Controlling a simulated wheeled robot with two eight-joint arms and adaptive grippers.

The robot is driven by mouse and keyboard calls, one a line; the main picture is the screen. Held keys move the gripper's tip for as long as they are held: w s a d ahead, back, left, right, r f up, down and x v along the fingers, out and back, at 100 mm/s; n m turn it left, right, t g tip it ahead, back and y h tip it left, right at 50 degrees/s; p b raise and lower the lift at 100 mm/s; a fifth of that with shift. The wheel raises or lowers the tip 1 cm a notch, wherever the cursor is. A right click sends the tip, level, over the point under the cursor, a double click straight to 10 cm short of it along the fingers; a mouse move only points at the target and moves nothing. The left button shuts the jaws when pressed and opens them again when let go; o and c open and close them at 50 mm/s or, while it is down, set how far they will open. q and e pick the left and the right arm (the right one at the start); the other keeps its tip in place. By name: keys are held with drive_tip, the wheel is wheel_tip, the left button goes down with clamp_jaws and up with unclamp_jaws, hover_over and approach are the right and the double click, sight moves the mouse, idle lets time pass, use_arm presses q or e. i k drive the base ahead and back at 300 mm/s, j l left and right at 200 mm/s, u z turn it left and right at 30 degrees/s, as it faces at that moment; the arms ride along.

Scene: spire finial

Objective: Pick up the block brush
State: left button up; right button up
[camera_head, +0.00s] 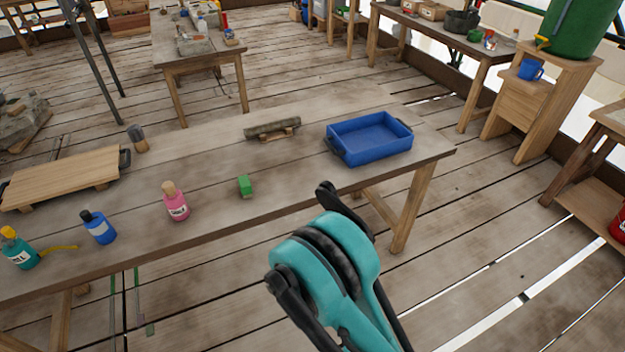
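A small upright piece with a dark grey top and a tan lower part (137,138) stands at the back left of the near workbench, beside a wooden board; it looks like the block brush, but it is too small to be sure. A teal and black arm of mine, which seems to be the right one, rises from the bottom centre in front of the bench. Its dark end part (345,209) is beyond the bench's front edge, well apart from the brush. I cannot make out its fingers clearly. My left gripper is not in view.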

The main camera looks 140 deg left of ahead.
sight(245, 188)
drive_tip(key=u, duration=5.15)
drive_tip(key=i+j, duration=0.05)
